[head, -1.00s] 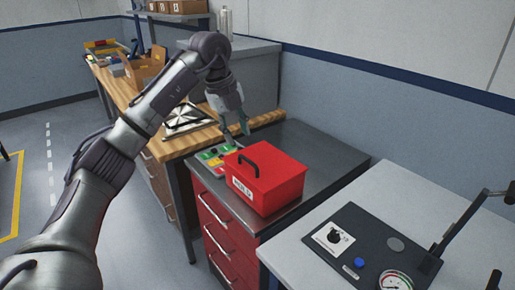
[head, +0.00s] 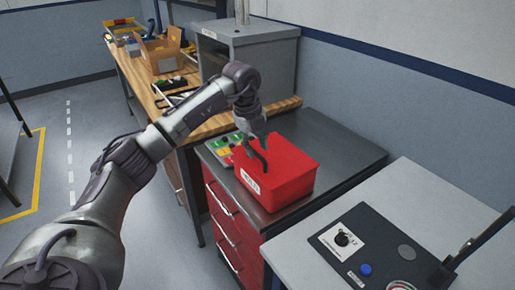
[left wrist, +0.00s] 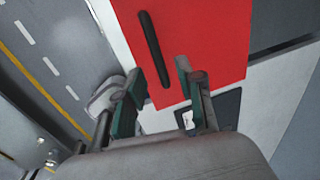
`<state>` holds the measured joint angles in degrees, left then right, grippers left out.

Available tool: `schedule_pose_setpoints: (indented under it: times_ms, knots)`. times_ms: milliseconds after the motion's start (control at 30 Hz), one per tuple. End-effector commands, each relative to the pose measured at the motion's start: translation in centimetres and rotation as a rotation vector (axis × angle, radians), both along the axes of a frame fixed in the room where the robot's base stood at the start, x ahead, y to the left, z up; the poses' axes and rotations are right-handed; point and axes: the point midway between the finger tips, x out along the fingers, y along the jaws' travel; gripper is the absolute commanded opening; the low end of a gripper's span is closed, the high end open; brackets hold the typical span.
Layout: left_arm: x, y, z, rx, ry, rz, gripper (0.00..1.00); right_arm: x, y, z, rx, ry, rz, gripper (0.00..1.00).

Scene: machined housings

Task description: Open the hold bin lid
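The red hold bin (head: 290,165) stands on the dark top of a red drawer cabinet, its lid shut. A black bar handle (head: 258,160) is on the lid, and a white label is on the bin's front. My left gripper (head: 252,138) is just above the lid beside the handle. In the left wrist view the left gripper (left wrist: 162,84) is open, with green-padded fingers apart. The handle (left wrist: 154,48) lies ahead of the gap between them; contact cannot be told. My right gripper is not in view.
A panel of coloured buttons or tiles (head: 222,147) is behind the bin at left. A grey bench at right holds a dark fixture plate (head: 365,245) with a lever. A wooden workbench (head: 150,90) with boxes runs behind. The cabinet top right of the bin is clear.

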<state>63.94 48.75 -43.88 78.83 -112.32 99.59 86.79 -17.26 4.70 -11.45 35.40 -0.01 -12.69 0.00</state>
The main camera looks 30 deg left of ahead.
Motion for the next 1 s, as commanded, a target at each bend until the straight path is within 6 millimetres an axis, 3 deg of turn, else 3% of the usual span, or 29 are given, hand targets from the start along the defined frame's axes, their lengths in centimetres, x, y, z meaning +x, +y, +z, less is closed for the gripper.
schedule_pose_setpoints:
  times_ms: [133,500,733,1000]
  knots:
    - [0.3,-0.1,-1.4,0.001,0.001,-0.001,0.37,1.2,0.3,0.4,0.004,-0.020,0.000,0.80]
    - [0.4,-0.2,-1.9,0.000,-0.001,-0.001,0.37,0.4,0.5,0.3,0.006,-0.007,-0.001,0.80]
    - [0.4,-0.2,-1.9,0.000,-0.001,-0.001,0.00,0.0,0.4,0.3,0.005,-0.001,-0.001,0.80]
    - [0.4,-0.2,-1.9,0.000,-0.001,-0.001,0.00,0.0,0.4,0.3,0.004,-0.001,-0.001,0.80]
